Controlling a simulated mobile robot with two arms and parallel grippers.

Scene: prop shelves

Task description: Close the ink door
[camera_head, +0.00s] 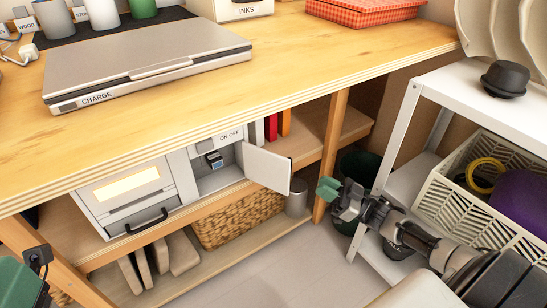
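The ink door (268,167) is a white panel on the front of the white machine (128,198) on the shelf under the wooden tabletop. It stands open, swung out to the right, and shows a compartment (218,178) with a small blue and black part inside. My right gripper (332,195) is to the right of the door, apart from it, with its green tips pointing left; whether its fingers are apart is unclear. My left gripper (38,262) is partly in view at the bottom left corner, far from the door; its fingers are not clear.
A closed laptop (148,66) lies on the tabletop. A wooden post (331,150) stands behind the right gripper. A wicker basket (237,218) and a metal can (297,197) sit below the machine. A white shelf unit (404,112) with a crate (455,212) is at right. Floor in front is clear.

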